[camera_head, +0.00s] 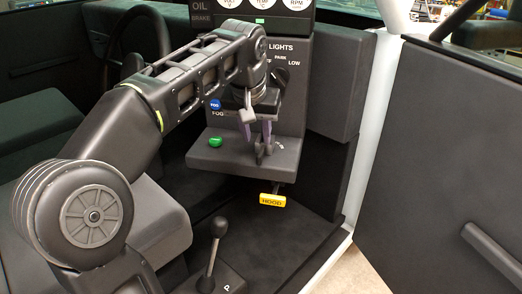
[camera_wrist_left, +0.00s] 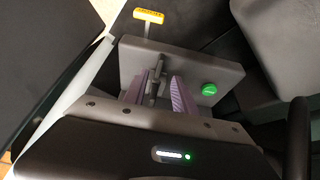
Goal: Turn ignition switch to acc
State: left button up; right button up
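The ignition switch (camera_head: 260,153) is a small grey upright lever on the dark ledge at the bottom of the dash panel. In the left wrist view the switch (camera_wrist_left: 156,77) stands between the two purple fingers. My left gripper (camera_head: 266,138) reaches down to it from above. In the left wrist view the left gripper (camera_wrist_left: 157,91) is open, with a finger on each side of the switch and gaps showing. The acc marking cannot be read; the labels beside the switch are mostly hidden by the gripper. My right gripper is not in view.
A green button (camera_head: 216,142) sits on the ledge left of the switch. A blue fog knob (camera_head: 215,104) and the lights knob (camera_head: 281,75) are above. A yellow hood handle (camera_head: 272,200) hangs below. A gear lever (camera_head: 213,250) stands on the floor. The open door (camera_head: 450,150) is at the right.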

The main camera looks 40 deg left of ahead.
aim_at(260, 154)
pick_arm(q)
jog(key=x, duration=0.7)
jog(key=shift+w+f, duration=0.1)
jog(key=shift+f, duration=0.3)
jog(key=shift+c, duration=0.5)
grip_shut()
dwell(0.6)
